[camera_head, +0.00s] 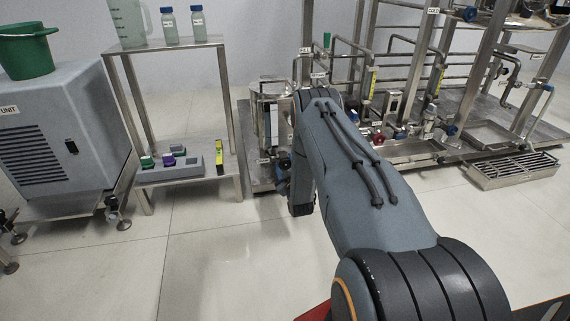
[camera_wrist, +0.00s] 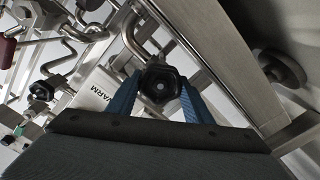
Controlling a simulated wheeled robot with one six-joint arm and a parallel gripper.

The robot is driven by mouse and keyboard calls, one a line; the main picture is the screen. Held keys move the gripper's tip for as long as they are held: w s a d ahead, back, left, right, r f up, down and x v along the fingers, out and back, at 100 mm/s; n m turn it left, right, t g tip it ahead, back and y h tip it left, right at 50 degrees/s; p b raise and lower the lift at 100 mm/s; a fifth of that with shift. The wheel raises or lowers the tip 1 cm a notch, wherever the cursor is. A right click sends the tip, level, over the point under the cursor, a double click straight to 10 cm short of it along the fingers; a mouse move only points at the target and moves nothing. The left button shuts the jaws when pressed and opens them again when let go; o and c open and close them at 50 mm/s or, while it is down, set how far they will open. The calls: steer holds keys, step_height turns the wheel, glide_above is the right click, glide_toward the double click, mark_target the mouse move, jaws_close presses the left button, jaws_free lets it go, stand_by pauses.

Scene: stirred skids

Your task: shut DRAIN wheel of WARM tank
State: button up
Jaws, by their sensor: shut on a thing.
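A black lobed handwheel (camera_wrist: 161,88) sits between the two blue fingers of my gripper (camera_wrist: 160,80) in the wrist view. The fingers are shut on it from both sides. A white label reading WARM (camera_wrist: 98,97) is just left of the wheel, on or near a steel part. No DRAIN lettering is readable. In the head view a steel tank (camera_head: 268,103) stands left of my arm. My arm hides part of that tank and most of what my gripper holds. How far the wheel is turned cannot be told.
Another black wheel (camera_wrist: 42,90) and a dark red handle (camera_wrist: 7,50) show at left in the wrist view, among steel pipes. In the head view, a steel shelf (camera_head: 165,45) and a grey unit (camera_head: 65,125) stand left. Pipework fills the right. The front floor is clear.

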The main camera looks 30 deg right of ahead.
steer(key=o, duration=1)
steer(key=p+v, duration=0.4)
steer(key=v, duration=0.4)
steer(key=shift+w, duration=0.1)
